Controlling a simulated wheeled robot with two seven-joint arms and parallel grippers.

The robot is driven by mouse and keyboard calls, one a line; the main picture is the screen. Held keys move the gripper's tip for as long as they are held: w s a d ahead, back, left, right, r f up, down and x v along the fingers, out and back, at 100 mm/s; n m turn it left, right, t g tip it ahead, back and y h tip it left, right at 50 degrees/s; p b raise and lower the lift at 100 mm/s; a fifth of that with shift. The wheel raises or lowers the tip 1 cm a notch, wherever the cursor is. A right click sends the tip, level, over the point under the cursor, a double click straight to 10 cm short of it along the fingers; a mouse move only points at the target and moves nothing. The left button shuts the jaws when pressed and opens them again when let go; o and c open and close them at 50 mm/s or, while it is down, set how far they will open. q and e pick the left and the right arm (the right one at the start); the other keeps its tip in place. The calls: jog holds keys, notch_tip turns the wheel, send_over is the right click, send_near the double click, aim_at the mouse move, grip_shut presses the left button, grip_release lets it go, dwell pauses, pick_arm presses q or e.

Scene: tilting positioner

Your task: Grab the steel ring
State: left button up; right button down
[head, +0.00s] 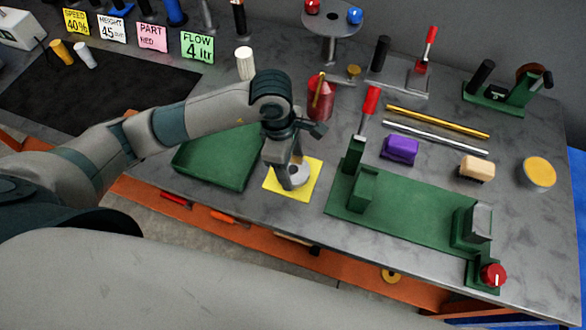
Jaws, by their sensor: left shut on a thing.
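My left gripper (290,180) points down over a yellow square mat (312,183) near the front of the grey bench. It is shut on the steel ring (297,175), a pale grey round piece at its fingertips. The fingers and wrist hide part of the ring. I cannot tell whether the ring still touches the mat. My right gripper is not in view.
A green tray (215,165) lies left of the mat. A green fixture (405,212) with a red-handled lever stands close on the right. A red can (320,100) stands behind the gripper. A purple block (400,149) and two rods lie farther right.

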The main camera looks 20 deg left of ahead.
pick_arm(q)
jog(key=shift+r, duration=0.15)
jog(key=shift+w+r+b, duration=0.1)
jog(key=shift+r+b, duration=0.25)
jog(key=shift+r, duration=0.25)
notch_tip(320, 180, up, 9)
jog(key=b, duration=0.2)
jog(key=shift+f, duration=0.2)
